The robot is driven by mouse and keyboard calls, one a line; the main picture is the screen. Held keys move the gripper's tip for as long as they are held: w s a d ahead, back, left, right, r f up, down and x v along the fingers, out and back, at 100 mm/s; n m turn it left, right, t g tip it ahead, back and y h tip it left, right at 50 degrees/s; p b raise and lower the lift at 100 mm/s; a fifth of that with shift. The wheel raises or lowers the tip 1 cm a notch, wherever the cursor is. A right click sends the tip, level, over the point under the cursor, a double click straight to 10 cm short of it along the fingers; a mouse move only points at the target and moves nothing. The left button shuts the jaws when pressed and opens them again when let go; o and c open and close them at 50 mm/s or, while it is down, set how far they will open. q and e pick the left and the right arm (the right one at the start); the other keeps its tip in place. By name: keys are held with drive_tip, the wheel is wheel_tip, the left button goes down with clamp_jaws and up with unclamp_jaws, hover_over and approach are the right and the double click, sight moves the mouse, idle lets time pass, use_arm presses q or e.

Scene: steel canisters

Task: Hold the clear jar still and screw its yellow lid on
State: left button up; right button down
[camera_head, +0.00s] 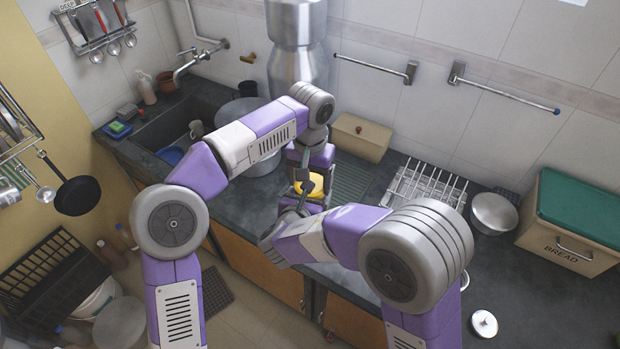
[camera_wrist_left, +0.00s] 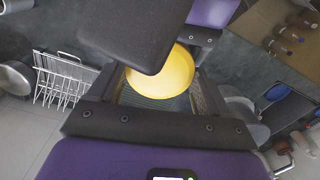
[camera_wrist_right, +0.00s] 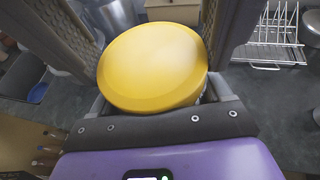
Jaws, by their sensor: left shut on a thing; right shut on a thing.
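The yellow lid (camera_head: 308,186) shows between my two grippers over the counter in the head view. It also shows in the left wrist view (camera_wrist_left: 162,75), partly behind a dark block, and large between the fingers in the right wrist view (camera_wrist_right: 152,66). My right gripper (camera_head: 299,203) is shut, and the lid lies between its fingers. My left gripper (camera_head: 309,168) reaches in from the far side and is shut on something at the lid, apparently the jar. The clear jar is almost wholly hidden, so I cannot tell whether lid and rim touch.
A wire dish rack (camera_head: 426,187), a steel bowl (camera_head: 493,214) and a green-topped bread bin (camera_head: 570,225) stand to the right. A beige box (camera_head: 360,138) is behind the grippers. A large pot (camera_head: 262,160) and the sink (camera_head: 165,125) are to the left.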

use_arm(q)
drive_tip(key=shift+c, duration=0.4)
drive_tip(key=shift+m, duration=1.8)
drive_tip(key=o, duration=1.1)
drive_tip(key=shift+r, duration=2.25)
wheel_tip(320, 180, up, 7)
drive_tip(key=n, duration=0.7)
drive_tip(key=shift+r, duration=0.2)
